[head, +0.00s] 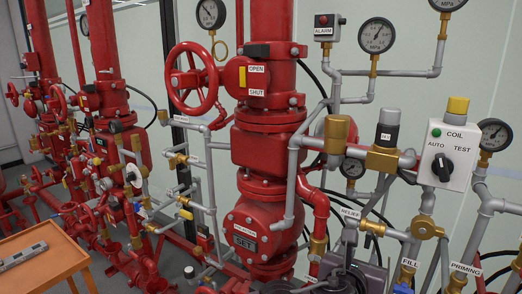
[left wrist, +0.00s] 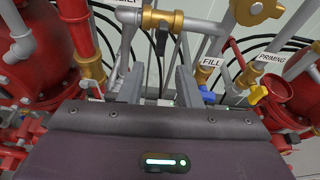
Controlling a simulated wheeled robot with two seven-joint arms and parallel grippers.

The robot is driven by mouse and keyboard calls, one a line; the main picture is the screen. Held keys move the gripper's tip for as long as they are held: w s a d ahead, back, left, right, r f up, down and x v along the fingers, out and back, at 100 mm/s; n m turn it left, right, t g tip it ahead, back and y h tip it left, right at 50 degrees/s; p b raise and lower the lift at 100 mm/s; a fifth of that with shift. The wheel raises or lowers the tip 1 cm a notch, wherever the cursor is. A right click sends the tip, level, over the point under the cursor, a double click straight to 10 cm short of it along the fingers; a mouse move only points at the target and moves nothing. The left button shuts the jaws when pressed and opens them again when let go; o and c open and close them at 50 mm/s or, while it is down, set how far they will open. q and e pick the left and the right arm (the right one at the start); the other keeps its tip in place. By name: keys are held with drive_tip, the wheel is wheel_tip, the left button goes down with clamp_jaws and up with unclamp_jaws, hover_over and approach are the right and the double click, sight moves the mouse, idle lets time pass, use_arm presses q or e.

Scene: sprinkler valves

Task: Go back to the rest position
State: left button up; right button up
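My left gripper (head: 352,255) is low in the head view, in front of the lower pipes near the RELIEF label. In the left wrist view its two grey fingers (left wrist: 158,82) stand apart, with no object held between them. Pipes and a brass fitting (left wrist: 162,20) show beyond the fingertips; I cannot tell whether the fingers touch any pipe. My right gripper is in neither view.
A large red valve body (head: 265,140) with a red handwheel (head: 192,78) stands at centre. A grey COIL switch box (head: 448,153) is at right. The FILL label (left wrist: 211,62) and a blue handle (left wrist: 207,95) are near the fingers. An orange table (head: 45,262) is lower left.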

use_arm(q)
drive_tip(key=shift+s+a, duration=0.6)
drive_tip(key=shift+s, duration=0.35)
